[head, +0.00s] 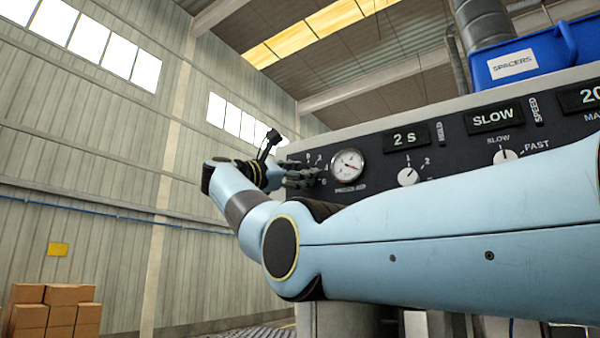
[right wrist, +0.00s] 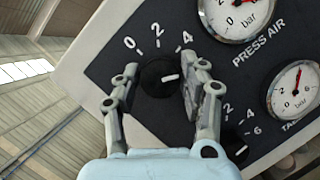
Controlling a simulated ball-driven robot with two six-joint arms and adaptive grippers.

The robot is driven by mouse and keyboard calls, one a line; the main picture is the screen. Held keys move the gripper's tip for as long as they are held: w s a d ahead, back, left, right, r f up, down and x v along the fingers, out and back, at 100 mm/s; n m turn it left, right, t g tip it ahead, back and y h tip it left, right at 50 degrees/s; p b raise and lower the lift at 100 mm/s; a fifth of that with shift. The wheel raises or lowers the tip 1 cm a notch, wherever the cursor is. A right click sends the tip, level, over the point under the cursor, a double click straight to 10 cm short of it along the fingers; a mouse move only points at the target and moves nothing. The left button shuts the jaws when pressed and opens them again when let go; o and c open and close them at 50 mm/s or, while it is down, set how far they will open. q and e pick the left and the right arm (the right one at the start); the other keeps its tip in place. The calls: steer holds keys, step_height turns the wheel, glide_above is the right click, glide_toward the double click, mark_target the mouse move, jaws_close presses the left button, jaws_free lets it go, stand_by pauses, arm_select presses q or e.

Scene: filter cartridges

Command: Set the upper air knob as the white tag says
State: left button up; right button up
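The upper air knob (right wrist: 158,76) is a round black knob with a white pointer line, on a dark panel. In the right wrist view its pointer points right, below the printed 4; the scale shows 0, 2 and 4, and the part beyond 4 is mostly hidden by a finger. My right gripper (right wrist: 166,78) is open, with one finger on each side of the knob; I cannot tell whether they touch it. In the head view my right gripper (head: 300,178) is at the panel's left end and hides the knob. The white tag and my left gripper are not in view.
The press air gauge (right wrist: 238,14) is beside the knob. A lower gauge (right wrist: 294,88) and a second black knob (right wrist: 238,148) are close by. To the right are the hold knob (head: 407,176) and the speed knob (head: 505,156). A blue spacers bin (head: 545,62) stands on top.

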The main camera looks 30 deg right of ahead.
steer(key=o, duration=0.3)
steer(key=shift+o, duration=0.2)
steer(key=shift+a, duration=0.1)
steer(key=v, duration=1.2)
steer(key=shift+w+f, duration=0.1)
steer(key=shift+f, duration=0.05)
